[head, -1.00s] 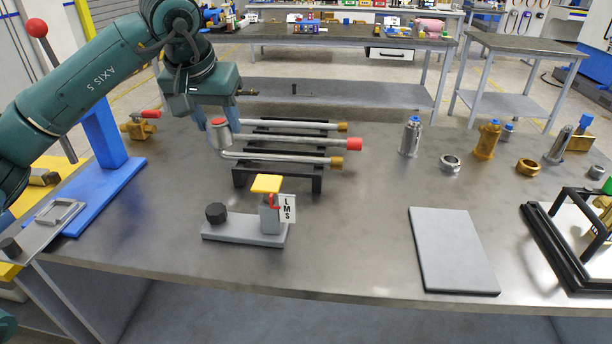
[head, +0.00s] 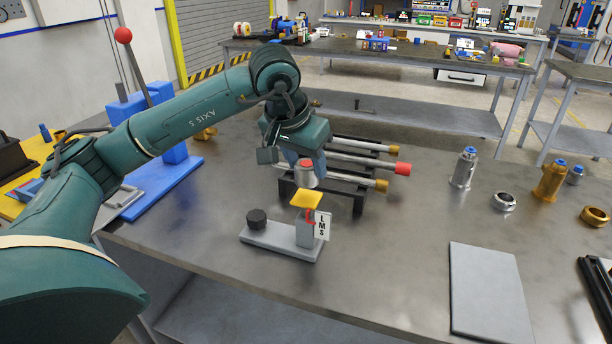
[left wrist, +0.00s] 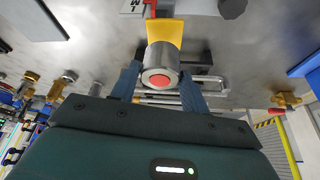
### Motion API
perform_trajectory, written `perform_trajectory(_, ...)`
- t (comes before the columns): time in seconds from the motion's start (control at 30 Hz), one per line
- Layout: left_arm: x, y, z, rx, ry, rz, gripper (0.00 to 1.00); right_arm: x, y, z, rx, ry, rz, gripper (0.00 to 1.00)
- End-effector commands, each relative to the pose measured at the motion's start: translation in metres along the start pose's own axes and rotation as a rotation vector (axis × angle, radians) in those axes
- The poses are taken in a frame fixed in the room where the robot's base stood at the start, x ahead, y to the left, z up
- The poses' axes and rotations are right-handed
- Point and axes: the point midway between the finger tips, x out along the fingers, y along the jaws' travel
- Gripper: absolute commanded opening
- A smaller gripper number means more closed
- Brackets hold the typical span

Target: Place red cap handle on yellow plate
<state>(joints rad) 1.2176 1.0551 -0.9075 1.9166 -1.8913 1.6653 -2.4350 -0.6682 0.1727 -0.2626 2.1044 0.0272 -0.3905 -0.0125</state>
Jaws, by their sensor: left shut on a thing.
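The red cap handle (head: 306,174) is a short silver cylinder with a red top. My left gripper (head: 308,172) is shut on it and holds it upright just above and behind the yellow plate (head: 306,197). In the left wrist view the red cap handle (left wrist: 160,72) sits between the blue fingers of my left gripper (left wrist: 160,78), with the yellow plate (left wrist: 165,32) partly covered by it. The plate tops a grey post on a grey base (head: 275,240) with a black knob and an LMS tag. I cannot tell whether handle and plate touch. My right gripper is not in view.
A black rack (head: 345,195) with several metal rods stands right behind the fixture. A grey flat slab (head: 488,290) lies at the right front. Metal fittings, including a silver cylinder (head: 463,168), stand at the right. The table between slab and fixture is clear.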

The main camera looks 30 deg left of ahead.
Motion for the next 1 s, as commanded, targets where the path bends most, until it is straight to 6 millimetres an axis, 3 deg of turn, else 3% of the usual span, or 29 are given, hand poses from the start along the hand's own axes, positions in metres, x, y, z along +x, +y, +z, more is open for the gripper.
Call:
perform_trajectory(0.2, 0.027, -0.001, 0.012, 0.000, -0.003, -0.001, 0.18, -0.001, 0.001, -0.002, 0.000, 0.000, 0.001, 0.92)
perform_trajectory(0.57, 0.033, 0.000, 0.014, 0.000, 0.000, -0.001, 0.18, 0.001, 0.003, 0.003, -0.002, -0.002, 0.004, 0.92)
perform_trajectory(0.6, 0.033, 0.000, 0.014, 0.000, -0.001, -0.001, 0.46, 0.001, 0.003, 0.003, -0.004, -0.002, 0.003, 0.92)
perform_trajectory(0.87, 0.032, 0.000, 0.014, 0.000, -0.001, -0.001, 0.67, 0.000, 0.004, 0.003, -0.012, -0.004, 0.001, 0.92)
perform_trajectory(1.0, 0.032, 0.000, 0.014, 0.000, -0.001, -0.001, 0.67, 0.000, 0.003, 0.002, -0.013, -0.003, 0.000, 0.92)
